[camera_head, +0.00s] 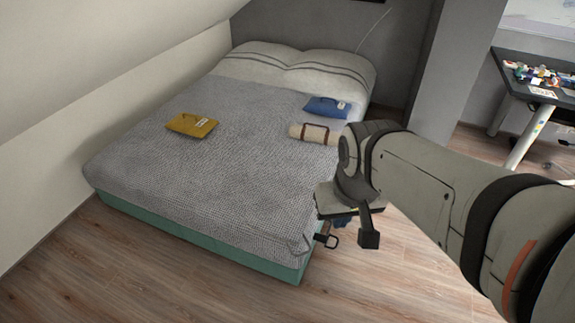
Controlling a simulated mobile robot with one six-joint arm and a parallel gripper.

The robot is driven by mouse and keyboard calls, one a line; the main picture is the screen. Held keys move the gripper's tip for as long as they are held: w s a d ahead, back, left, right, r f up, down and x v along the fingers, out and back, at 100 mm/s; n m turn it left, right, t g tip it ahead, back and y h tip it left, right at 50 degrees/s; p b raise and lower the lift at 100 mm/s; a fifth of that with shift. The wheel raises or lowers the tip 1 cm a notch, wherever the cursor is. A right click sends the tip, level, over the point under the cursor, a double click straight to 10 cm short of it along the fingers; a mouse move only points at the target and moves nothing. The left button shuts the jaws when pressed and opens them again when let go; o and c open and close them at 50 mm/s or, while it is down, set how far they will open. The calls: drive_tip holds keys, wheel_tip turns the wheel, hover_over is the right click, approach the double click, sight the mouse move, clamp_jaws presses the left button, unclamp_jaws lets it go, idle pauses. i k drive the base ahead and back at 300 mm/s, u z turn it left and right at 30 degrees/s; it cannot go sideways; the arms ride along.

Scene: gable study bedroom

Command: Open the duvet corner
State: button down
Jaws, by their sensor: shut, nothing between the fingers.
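The grey woven duvet (225,150) lies over the bed and covers it up to the pillows. Its near right corner (298,243) hangs at the foot of the bed and looks slightly creased. My gripper (331,241) is low beside that corner, just to its right. Its fingers are small in the view and shut with nothing between them. I cannot tell whether it touches the duvet. My wrist and forearm hide part of the bed's right edge.
A yellow pouch (192,125), a blue pouch (326,107) and a rolled cream bundle (315,133) lie on the duvet. Striped pillows (290,67) are at the head. Wooden floor (190,285) is clear in front. A cluttered desk (516,88) stands right.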

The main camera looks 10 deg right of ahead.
sight(288, 220)
drive_tip(key=i, duration=0.7)
drive_tip(key=z, duration=1.15)
drive_tip(key=k, duration=1.75)
drive_tip(key=u, duration=1.15)
drive_tip(key=i, duration=1)
